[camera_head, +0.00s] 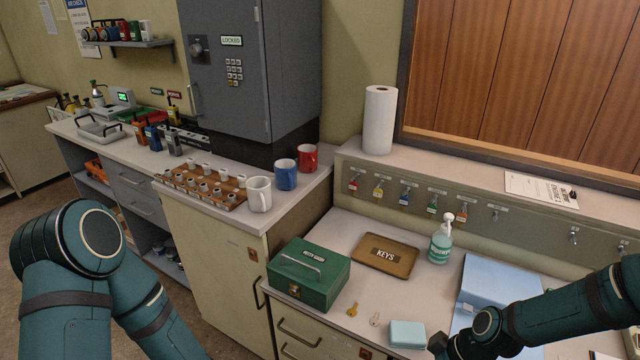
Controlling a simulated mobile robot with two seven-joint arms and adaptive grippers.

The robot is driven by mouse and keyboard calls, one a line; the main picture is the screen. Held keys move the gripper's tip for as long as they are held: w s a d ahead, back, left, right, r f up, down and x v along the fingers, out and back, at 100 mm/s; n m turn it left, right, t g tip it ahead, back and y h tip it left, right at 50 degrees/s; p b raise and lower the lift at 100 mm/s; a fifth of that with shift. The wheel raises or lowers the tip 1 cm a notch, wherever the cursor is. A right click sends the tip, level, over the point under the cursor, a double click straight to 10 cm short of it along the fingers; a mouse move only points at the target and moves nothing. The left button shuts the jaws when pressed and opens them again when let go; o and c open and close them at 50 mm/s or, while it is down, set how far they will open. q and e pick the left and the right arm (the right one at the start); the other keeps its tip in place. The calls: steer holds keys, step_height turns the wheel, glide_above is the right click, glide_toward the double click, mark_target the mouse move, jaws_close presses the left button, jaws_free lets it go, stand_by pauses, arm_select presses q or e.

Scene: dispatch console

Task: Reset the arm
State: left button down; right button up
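My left arm (80,265) shows as large teal links at the lower left. It bends down past the bottom edge, so its gripper is hidden. My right arm (570,315) reaches in from the right edge, low over the front desk. My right gripper (438,345) is a small dark shape at the bottom edge, just below and right of the light blue box (407,334). Whether its fingers are open or shut does not show. I see nothing held in it.
Mugs (259,194) stand on the left counter.

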steer(key=s+a+f+m, duration=0.2)
steer(key=a+f+m, duration=0.2)
steer(key=a+m, duration=0.2)
steer(key=s+a+f+m, duration=0.3)
steer(key=a+f+m, duration=0.1)
steer(key=a+m, duration=0.3)
steer(key=shift+s+a+f+h, duration=0.15)
steer(key=shift+s+a+h, duration=0.15)
steer(key=shift+a+h, duration=0.1)
